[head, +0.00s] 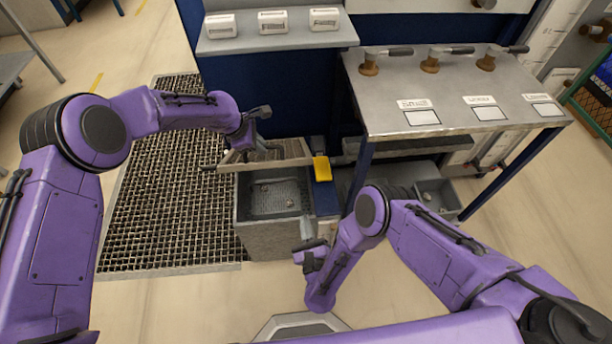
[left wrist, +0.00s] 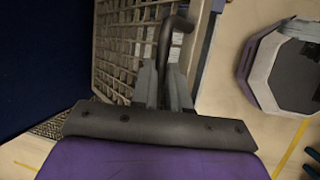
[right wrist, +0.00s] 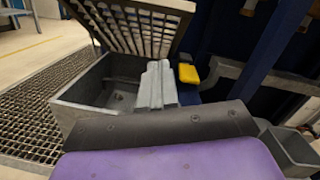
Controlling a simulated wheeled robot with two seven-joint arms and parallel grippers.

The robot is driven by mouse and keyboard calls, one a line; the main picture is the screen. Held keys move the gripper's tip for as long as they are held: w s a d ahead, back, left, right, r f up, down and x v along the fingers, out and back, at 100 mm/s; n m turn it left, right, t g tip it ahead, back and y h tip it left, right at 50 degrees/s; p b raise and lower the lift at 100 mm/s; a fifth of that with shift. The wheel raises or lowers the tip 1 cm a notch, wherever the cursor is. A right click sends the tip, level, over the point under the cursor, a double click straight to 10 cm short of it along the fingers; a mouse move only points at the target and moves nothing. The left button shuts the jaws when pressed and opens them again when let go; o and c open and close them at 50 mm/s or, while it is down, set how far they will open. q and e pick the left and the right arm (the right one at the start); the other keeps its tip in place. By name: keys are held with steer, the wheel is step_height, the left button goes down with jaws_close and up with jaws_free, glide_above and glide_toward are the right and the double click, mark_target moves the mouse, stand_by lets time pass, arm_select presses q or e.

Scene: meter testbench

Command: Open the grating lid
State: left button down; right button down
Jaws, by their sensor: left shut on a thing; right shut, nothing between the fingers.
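The grating lid (head: 268,152) is raised and tilted up at the back of a grey open-topped box (head: 254,238). The box's inside shows below it. The lid's slats (right wrist: 130,25) also show in the right wrist view. My left gripper (left wrist: 163,88) is shut on the lid's dark bent handle (left wrist: 173,38); in the head view its fingertips are hard to make out. My right gripper (head: 308,246) is shut and empty, near the box's front right corner. Its closed fingers (right wrist: 157,85) show in front of the box in the right wrist view.
A floor grating (head: 150,210) lies left of the box. A yellow block (head: 321,168) sits right of the lid. A metal bench (head: 440,85) with several handled tools stands at the right, with a grey bin (head: 436,197) below. A blue cabinet stands behind the lid.

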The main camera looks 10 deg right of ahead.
arm_select(q)
steer(key=shift+w+a+f, duration=0.1)
steer(key=shift+a+f, duration=0.05)
steer(key=shift+a, duration=0.1)
arm_select(e)
steer(key=w+d+r+m, duration=0.1)
steer(key=w+r+m, duration=0.1)
steer(key=w, duration=0.4)
steer(key=w+r+m+h, duration=0.1)
steer(key=w+r+m, duration=0.2)
steer(key=w, duration=0.3)
steer(key=shift+w+d+r+t+h, duration=0.15)
steer(key=shift+w+d+t+h, duration=0.15)
steer(key=shift+w+d, duration=0.1)
